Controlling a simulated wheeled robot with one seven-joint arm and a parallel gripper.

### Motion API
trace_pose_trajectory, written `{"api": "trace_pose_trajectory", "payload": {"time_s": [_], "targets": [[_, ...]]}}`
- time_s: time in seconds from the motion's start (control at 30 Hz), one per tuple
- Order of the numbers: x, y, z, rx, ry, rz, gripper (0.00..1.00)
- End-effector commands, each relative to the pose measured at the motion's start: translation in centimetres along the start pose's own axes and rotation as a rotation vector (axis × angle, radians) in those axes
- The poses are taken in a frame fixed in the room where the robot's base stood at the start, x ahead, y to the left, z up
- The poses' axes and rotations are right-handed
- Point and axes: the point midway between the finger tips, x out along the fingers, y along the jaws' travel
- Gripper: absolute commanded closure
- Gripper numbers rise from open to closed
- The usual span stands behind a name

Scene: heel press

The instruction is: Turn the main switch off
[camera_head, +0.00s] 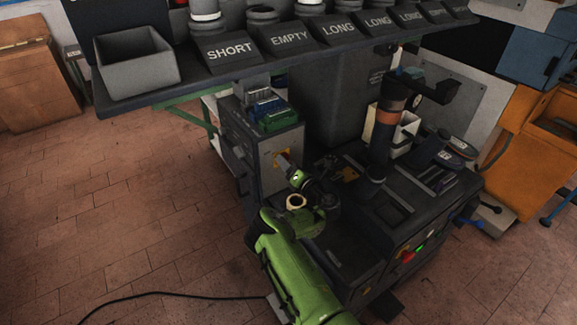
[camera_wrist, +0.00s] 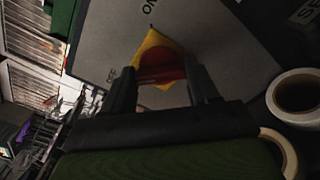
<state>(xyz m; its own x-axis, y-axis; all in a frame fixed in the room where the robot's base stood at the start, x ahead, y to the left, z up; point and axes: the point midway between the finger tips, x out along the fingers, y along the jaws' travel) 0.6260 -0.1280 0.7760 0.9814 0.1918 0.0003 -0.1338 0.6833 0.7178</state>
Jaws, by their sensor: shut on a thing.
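The main switch is a red knob (camera_wrist: 162,66) on a yellow plate (camera_wrist: 156,42), mounted on a grey cabinet panel (camera_wrist: 225,40) with dark lettering around it, including "ON". In the head view, a bit of the yellow and red switch (camera_head: 276,160) shows on the cabinet's face, mostly behind my gripper (camera_head: 289,170). In the wrist view, my gripper (camera_wrist: 160,74) has one finger on each side of the red knob and is shut on it. The knob's lower part is hidden, and I cannot tell its exact setting.
A dark shelf (camera_head: 340,62) with labelled bins and a grey box (camera_head: 137,60) overhangs the cabinet. The press bench (camera_head: 430,205) with a dark column (camera_head: 386,135) stands right of my arm. Brick floor (camera_head: 110,220) is open at left, crossed by a black cable (camera_head: 180,294).

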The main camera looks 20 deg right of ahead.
Motion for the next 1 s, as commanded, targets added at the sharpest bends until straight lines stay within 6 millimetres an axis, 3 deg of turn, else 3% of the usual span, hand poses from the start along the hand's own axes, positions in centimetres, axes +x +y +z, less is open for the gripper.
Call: {"api": "trace_pose_trajectory", "payload": {"time_s": [0.57, 0.6, 0.73, 1.0], "targets": [[-0.11, -0.20, -0.14, -0.032, 0.002, -0.004, 0.71], [-0.11, -0.21, -0.14, -0.032, 0.002, -0.004, 0.37], [-0.09, -0.16, -0.10, -0.031, 0.002, -0.003, 0.18], [-0.03, -0.06, -0.04, -0.031, 0.001, -0.001, 0.15]]}}
